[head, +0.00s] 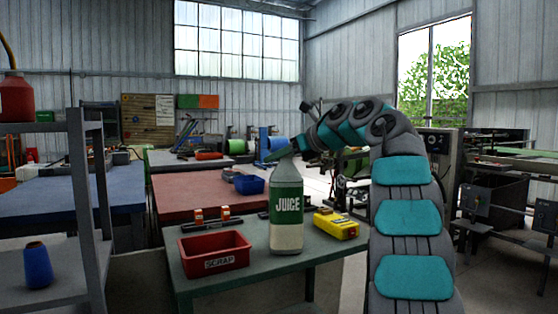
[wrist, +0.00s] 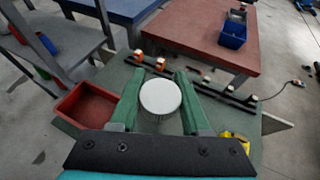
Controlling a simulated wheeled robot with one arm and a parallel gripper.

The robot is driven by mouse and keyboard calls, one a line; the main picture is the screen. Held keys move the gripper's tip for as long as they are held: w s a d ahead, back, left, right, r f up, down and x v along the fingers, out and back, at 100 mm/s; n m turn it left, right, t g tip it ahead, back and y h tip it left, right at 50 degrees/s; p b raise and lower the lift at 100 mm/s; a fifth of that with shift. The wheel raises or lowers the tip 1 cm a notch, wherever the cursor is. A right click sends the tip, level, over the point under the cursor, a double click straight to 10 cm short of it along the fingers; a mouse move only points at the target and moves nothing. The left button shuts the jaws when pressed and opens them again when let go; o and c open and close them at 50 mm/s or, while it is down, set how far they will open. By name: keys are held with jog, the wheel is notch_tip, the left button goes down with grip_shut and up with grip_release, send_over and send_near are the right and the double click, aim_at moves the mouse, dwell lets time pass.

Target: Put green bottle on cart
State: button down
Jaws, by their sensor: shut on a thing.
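The green bottle (head: 287,207), with a green JUICE label and a pale lower part, is upright at the front of the green-topped table (head: 205,283). Whether its base touches the tabletop is hard to tell. My gripper (head: 281,154) is at the bottle's neck from above, shut on it. In the wrist view the round white top of the bottle (wrist: 160,96) sits between the two green fingers of my gripper (wrist: 157,98). I cannot tell for sure which piece of furniture is the cart.
On the green table are a red SCRAP bin (head: 214,254), a yellow box (head: 337,224) and a dark rail with orange parts (head: 212,220). Behind stands a red-topped table (head: 188,191) with a blue bin (head: 249,185).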

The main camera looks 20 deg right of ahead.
dwell(0.3)
jog(key=shift+f, duration=0.15)
jog(key=shift+c, duration=1.8)
grip_release()
jog(key=shift+r, duration=0.2)
jog(key=v, duration=1.2)
jog(key=shift+s, duration=0.15)
